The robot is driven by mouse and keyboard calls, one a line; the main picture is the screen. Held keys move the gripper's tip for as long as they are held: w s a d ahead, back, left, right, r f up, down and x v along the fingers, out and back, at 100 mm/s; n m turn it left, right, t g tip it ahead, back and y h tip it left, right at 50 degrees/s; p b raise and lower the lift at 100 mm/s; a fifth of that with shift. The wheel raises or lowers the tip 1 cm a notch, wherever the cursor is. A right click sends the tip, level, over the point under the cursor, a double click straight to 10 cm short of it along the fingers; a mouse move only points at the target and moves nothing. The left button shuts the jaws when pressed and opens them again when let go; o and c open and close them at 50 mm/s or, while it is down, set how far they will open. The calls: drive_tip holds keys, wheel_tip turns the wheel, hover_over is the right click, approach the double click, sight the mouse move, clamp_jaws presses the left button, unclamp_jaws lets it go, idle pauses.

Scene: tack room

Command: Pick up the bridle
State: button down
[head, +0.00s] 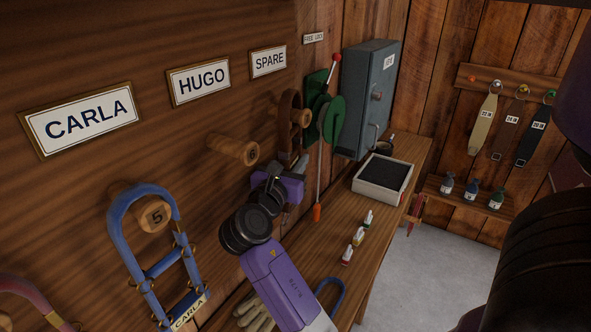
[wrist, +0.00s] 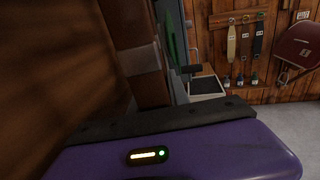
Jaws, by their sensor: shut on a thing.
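A brown bridle (head: 287,122) hangs on the peg under the SPARE plate (head: 268,61) in the head view. My gripper (head: 292,186) is at its lower part, shut on it, and hides some of the straps. In the wrist view a brown strap (wrist: 138,35) with a grey band rises just beyond the dark edge of my gripper. The fingertips are mostly hidden. A blue bridle (head: 152,262) with a CARLA tag hangs on peg 5 (head: 152,216). A reddish bridle (head: 38,302) is cut off at the lower left.
The peg under HUGO (head: 233,150) is bare. A green device with a red-knobbed lever (head: 322,115) and a grey cabinet (head: 368,95) stand beyond the bridle. The bench (head: 385,230) holds a tray (head: 375,193), small bottles (head: 358,237) and gloves (head: 253,310).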

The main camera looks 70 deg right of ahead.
drive_tip(key=s+a, duration=0.4)
drive_tip(key=s, duration=1.3)
drive_tip(key=shift+s+r, duration=0.3)
drive_tip(key=shift+r, duration=0.1)
drive_tip(key=shift+a, duration=0.1)
drive_tip(key=shift+w+f, duration=0.1)
